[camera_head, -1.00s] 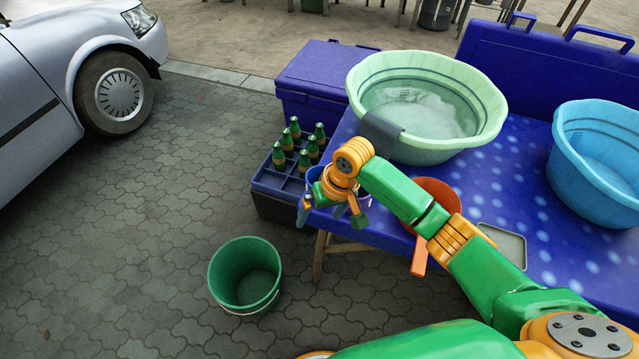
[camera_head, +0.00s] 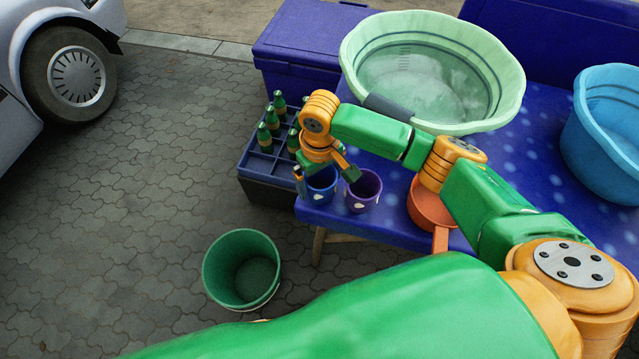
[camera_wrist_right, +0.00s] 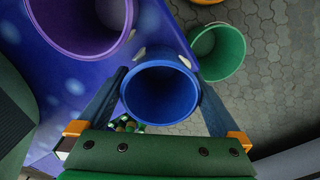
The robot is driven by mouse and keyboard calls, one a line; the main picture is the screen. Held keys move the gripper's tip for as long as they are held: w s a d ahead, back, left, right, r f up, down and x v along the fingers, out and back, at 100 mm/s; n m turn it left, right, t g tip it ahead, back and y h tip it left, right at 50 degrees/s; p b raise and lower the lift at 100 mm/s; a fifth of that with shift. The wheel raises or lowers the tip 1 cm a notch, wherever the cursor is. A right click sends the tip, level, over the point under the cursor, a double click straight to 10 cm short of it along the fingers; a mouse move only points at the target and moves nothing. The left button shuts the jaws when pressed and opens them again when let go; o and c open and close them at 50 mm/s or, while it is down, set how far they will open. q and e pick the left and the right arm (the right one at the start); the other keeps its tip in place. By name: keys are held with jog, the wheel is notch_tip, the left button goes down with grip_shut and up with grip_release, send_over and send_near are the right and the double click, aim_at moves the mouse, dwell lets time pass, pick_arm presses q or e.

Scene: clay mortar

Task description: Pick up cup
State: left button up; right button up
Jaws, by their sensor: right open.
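A blue cup (camera_head: 322,186) stands upright near the left corner of the blue table, and a purple cup (camera_head: 363,190) stands just right of it. My right gripper (camera_head: 324,177) is at the blue cup with its fingers apart. In the right wrist view, the blue cup (camera_wrist_right: 160,93) lies between the two open fingers, seen from above into its empty inside. The purple cup (camera_wrist_right: 80,22) is at the upper left there, outside the fingers. Whether a finger touches the blue cup I cannot tell. My left gripper is not in view.
An orange pan (camera_head: 432,208) and a large pale green basin (camera_head: 500,84) are on the table (camera_head: 395,229). A blue basin (camera_head: 608,140) is at right. A bottle crate (camera_head: 262,163) stands beside the table. A green bucket (camera_head: 240,268) is on the paving, with clear ground around it.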

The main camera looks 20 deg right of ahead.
jog(key=shift+f, duration=0.75)
jog(key=shift+s, duration=0.1)
jog(key=shift+c, duration=0.4)
jog(key=c, duration=1)
jog(key=shift+c, duration=0.2)
jog(key=shift+r, duration=0.2)
